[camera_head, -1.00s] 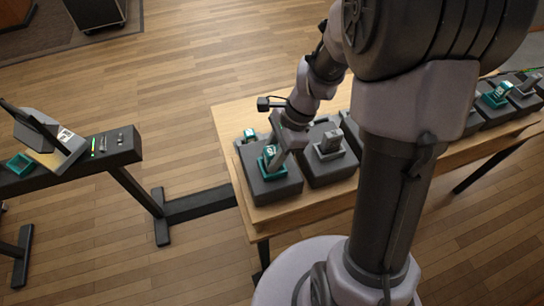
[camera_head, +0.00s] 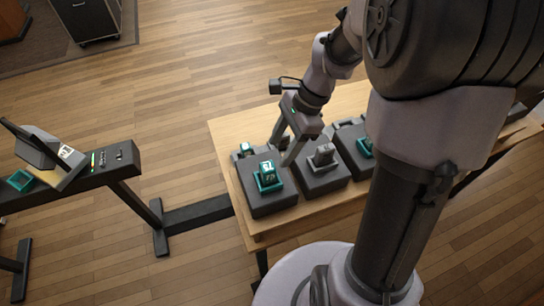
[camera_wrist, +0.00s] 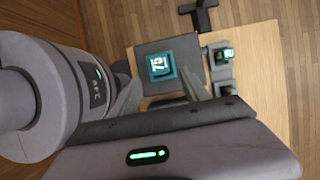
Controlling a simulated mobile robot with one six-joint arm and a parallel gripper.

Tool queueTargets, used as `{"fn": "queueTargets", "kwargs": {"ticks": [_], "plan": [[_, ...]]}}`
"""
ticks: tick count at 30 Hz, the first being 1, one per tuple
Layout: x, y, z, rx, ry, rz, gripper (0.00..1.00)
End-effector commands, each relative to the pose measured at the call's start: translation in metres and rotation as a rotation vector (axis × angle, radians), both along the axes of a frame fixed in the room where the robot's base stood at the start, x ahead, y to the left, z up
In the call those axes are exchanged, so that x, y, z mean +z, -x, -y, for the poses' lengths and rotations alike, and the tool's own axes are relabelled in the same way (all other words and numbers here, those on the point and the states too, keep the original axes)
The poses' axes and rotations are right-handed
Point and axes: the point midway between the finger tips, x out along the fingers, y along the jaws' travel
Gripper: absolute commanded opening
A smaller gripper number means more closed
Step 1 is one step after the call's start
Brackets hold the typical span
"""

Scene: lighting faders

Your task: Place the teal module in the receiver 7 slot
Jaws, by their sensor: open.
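A teal module (camera_head: 267,168) with a white-lit label sits in a teal-rimmed slot on the leftmost dark unit (camera_head: 270,202). It looks upright and seated; I cannot tell its exact depth. In the wrist view the teal module (camera_wrist: 159,65) shows a label that looks like 75, seen sideways. My gripper (camera_head: 284,150) is open and empty, above and behind the module, with its fingers apart and clear of it. In the wrist view the fingers (camera_wrist: 160,92) spread to either side below the module. I cannot confirm the receiver number.
A smaller teal piece (camera_head: 245,148) stands behind the unit. A neighbouring dark unit (camera_head: 322,180) holds a grey module (camera_head: 323,155); further units run right, partly hidden by my arm. A separate desk (camera_head: 110,160) at left carries an empty-looking teal frame (camera_head: 20,180). Floor between is mostly open.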

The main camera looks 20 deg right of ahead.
Motion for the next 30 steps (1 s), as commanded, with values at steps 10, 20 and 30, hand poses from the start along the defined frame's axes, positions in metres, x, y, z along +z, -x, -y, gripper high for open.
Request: {"fn": "queueTargets", "kwargs": {"ticks": [10,20,30], "plan": [[0.082,0.037,-0.030,0.348,0.148,0.267,0.54],[0.133,0.126,-0.076,1.018,0.477,0.760,0.54],[0.128,0.129,-0.077,1.043,0.493,0.779,0.54]]}}
